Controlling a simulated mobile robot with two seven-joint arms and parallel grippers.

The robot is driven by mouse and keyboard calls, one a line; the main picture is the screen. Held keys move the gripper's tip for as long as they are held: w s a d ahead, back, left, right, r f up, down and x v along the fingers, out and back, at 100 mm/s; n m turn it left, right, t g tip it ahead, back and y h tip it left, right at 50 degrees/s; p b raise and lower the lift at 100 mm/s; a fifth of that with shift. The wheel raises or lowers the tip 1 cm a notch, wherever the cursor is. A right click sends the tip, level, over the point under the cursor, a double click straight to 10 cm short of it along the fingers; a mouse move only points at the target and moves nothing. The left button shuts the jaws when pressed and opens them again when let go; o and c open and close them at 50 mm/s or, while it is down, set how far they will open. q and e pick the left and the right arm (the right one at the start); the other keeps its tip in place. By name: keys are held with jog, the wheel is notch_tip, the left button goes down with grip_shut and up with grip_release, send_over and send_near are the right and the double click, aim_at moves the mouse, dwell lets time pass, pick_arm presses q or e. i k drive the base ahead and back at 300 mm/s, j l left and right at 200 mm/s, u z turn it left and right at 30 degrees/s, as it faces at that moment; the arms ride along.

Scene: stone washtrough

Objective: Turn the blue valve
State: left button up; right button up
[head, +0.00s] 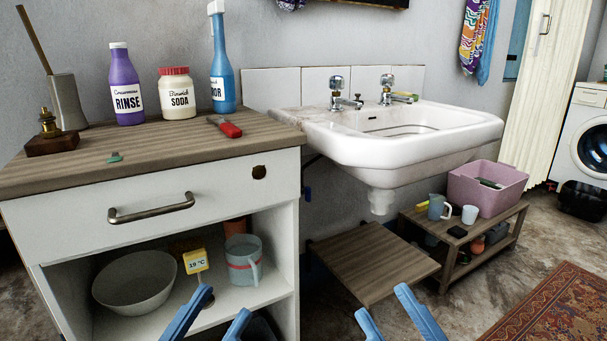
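A small blue part (308,194) shows low on the wall under the white sink (400,148), just right of the cabinet's side. It looks like the blue valve, but it is too small to make out its shape or how it is turned. My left gripper (220,305) is at the bottom edge, in front of the cabinet's open shelf, with its blue fingers apart and nothing between them. My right gripper (382,301) is at the bottom edge, in front of the low wooden stool, fingers apart and empty. Both are well apart from the blue part.
The white cabinet (90,225) stands left of the blue part, with bottles on top and a bowl (136,283) and jug (243,262) inside. A wooden stool (372,255) stands below the sink. A low bench (455,250) with a pink tub (487,190) is right.

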aim_at(307, 191)
jog(key=i+l+u, duration=0.3)
jog(key=u, duration=0.15)
jog(key=i+l+u, duration=0.2)
jog(key=l+u, duration=0.15)
jog(key=u, duration=0.15)
jog(key=i+l+u, duration=0.15)
jog(key=l+u, duration=0.3)
